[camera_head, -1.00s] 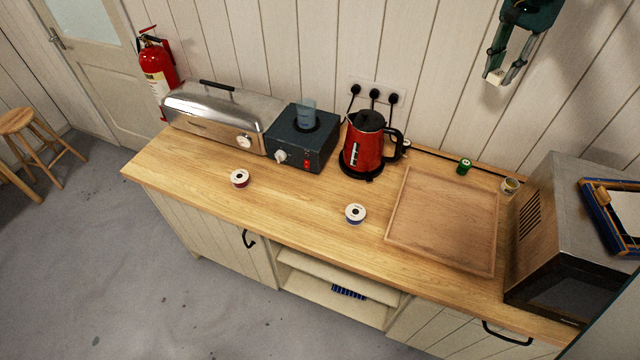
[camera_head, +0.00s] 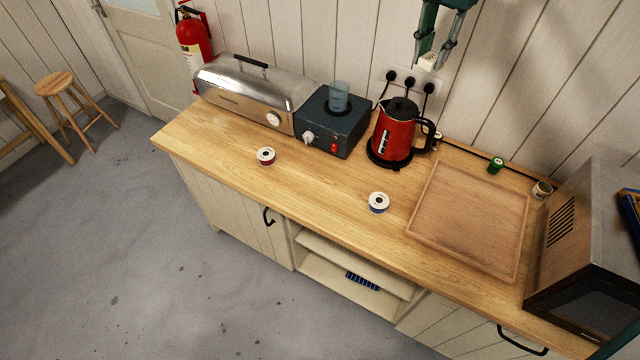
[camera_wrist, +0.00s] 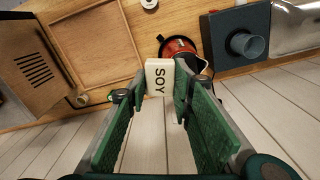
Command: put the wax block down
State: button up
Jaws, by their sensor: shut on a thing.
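My gripper (camera_head: 429,60) is shut on the wax block (camera_head: 427,62), a small cream block, and holds it in the air. In the head view it appears above the wall sockets, at the top. In the wrist view the block (camera_wrist: 159,76) sits between the green fingers with the letters SOY on its face. The block is apart from the counter (camera_head: 330,195).
A red kettle (camera_head: 394,133) stands behind the counter's middle, beside a dark hotplate box (camera_head: 332,125) and a steel lidded unit (camera_head: 250,95). A wooden tray (camera_head: 468,220) lies empty at right, next to a box-like appliance (camera_head: 590,255). Two small round tins (camera_head: 378,203) stand in front.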

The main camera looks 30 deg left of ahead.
jog(key=s+a+n, duration=0.2)
jog(key=s+a, duration=0.8)
jog(key=a, duration=0.2)
jog(key=n+b, duration=0.1)
send_over(320, 189)
notch_tip(320, 189, down, 34)
jog(key=shift+d+f, duration=0.1)
jog(key=shift+f, duration=3.1)
jog(key=shift+f, duration=1.85)
jog(key=shift+f, duration=0.15)
